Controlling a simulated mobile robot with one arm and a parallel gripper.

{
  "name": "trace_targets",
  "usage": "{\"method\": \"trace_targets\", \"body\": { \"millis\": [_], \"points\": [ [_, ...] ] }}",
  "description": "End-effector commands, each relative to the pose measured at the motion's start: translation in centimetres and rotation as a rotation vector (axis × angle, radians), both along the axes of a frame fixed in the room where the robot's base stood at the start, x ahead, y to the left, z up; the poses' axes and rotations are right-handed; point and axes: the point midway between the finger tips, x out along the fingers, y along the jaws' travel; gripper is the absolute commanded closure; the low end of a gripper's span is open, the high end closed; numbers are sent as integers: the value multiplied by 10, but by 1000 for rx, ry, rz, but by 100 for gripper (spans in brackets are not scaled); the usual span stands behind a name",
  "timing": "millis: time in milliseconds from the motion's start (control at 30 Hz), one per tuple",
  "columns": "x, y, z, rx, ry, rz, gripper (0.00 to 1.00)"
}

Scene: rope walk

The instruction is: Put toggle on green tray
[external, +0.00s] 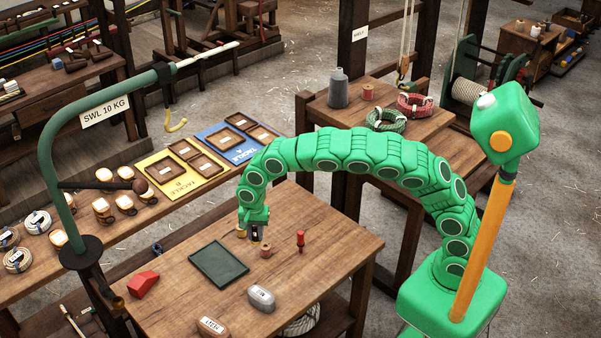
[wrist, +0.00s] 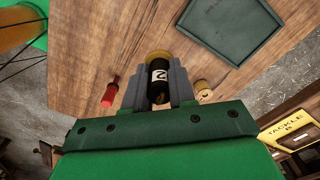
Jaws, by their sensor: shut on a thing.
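The green tray (external: 219,263) lies flat on the wooden workbench and looks empty; part of it shows at the top of the wrist view (wrist: 232,25). My gripper (external: 250,237) is over the bench, just right of the tray's far corner. In the wrist view its grey jaws (wrist: 158,92) are shut on a black cylinder (wrist: 159,82) with a white label and a yellowish end. This may be the toggle; I cannot tell for sure. The tray is apart from the held piece. Whether the piece touches the bench is unclear.
A small wooden spool (external: 265,251) and a red-handled tool (external: 300,240) stand close to my gripper. A green hoist post (external: 72,215) rises at the left.

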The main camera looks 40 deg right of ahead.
Motion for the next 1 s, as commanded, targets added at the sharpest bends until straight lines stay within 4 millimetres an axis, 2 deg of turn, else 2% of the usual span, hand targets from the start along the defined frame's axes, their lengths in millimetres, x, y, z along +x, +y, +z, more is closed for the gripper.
{"method": "trace_targets", "body": {
  "millis": [100,333,1000],
  "points": [
    [4,9,2,1,-1,48,100],
    [12,15,-3,-2,5,72,100],
    [58,48,-27,1,2,72,100]
  ]
}}
